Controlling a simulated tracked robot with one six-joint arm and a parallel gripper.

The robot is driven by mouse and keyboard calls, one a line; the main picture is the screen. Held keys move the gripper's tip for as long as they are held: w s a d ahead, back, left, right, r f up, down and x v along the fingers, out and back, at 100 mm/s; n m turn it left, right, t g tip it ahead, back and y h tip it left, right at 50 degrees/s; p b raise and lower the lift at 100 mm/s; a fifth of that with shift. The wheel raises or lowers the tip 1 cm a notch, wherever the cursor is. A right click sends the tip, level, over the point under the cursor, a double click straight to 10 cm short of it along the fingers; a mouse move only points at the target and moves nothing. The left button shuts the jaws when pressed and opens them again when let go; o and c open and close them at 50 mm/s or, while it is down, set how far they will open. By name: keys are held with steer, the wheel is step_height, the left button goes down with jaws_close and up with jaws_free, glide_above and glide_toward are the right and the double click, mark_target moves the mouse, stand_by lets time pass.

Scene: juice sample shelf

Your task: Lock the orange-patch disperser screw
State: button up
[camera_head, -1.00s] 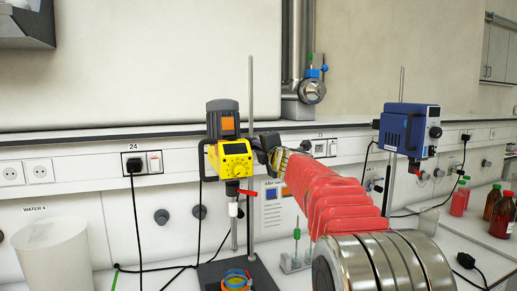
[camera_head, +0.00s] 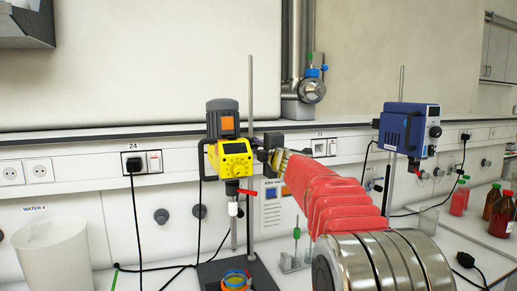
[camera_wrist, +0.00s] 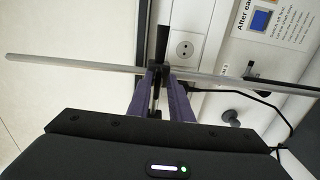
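The disperser with the orange patch (camera_head: 227,123) on its grey motor has a yellow body (camera_head: 232,160) and hangs on an upright metal rod (camera_head: 251,100) in the head view. My gripper (camera_head: 268,151) is just right of the rod, level with the yellow body. In the wrist view, the rod (camera_wrist: 90,65) runs across the picture. My gripper's purple fingers (camera_wrist: 159,78) reach to the rod, their tips close together around a small dark part, which looks like the disperser screw (camera_wrist: 158,72). The screw is mostly hidden by the fingers and is not clear in the head view.
A blue disperser (camera_head: 410,130) stands on the right, near red-capped bottles (camera_head: 502,215). A white container (camera_head: 50,250) is at the lower left. Power cables (camera_head: 135,220) hang by the wall. A colourful ring-like object (camera_head: 236,280) is below the yellow disperser.

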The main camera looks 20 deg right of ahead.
steer(key=shift+o, duration=1.4)
steer(key=shift+s+r, duration=0.1)
steer(key=shift+s, duration=0.05)
steer(key=s, duration=1.3)
steer(key=shift+s, duration=0.3)
steer(key=shift+d, duration=0.1)
